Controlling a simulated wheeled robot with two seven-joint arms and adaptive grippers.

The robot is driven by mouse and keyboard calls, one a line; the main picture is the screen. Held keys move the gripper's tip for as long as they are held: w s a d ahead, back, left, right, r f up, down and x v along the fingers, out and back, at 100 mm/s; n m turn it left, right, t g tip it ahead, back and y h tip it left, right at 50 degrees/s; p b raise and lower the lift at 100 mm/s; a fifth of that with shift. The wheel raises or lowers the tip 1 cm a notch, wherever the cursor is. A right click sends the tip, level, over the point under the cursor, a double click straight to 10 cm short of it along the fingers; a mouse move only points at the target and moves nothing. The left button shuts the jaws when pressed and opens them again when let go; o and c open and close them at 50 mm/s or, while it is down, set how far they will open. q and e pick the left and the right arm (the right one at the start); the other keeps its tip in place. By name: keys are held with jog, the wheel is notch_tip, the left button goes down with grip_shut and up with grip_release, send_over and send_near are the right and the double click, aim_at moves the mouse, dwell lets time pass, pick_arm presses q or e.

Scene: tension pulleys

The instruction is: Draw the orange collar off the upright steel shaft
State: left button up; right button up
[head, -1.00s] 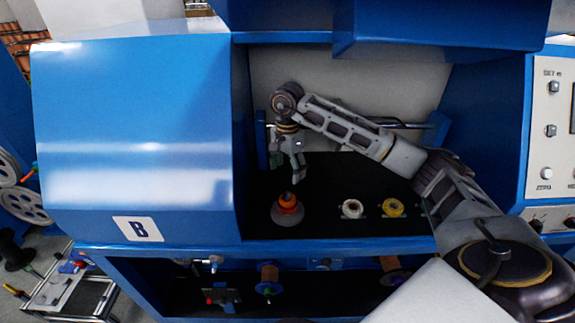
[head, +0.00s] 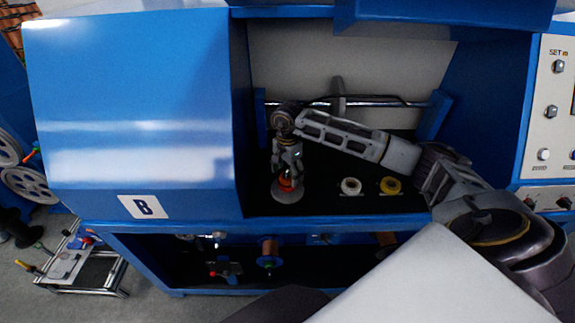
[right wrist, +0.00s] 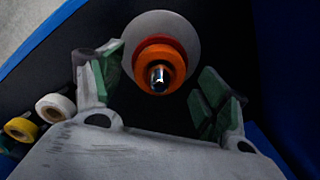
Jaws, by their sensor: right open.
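The orange collar (right wrist: 160,62) sits around the upright steel shaft (right wrist: 159,77), above a round grey base (right wrist: 160,26), in the right wrist view. In the head view the collar (head: 284,184) shows partly behind my right gripper (head: 287,172), on the grey base (head: 289,196). My right gripper is open, with its green-padded fingers (right wrist: 157,92) apart on either side of the collar. In the right wrist view neither finger clearly touches the collar. My left gripper is not in view.
A horizontal steel bar (head: 375,102) runs across the back. The blue housing (head: 140,110) closes off the left side.

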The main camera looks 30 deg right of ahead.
jog(key=shift+f, duration=0.55)
jog(key=c, duration=1.1)
jog(key=shift+r+p, duration=0.75)
jog(key=shift+r, duration=1.25)
dwell(0.9)
jog(key=shift+r+p, duration=0.6)
jog(key=shift+r, duration=0.65)
jog(key=shift+r, duration=0.1)
jog(key=shift+r+p, duration=0.8)
jog(key=shift+r, duration=1.15)
jog(key=shift+n, duration=0.4)
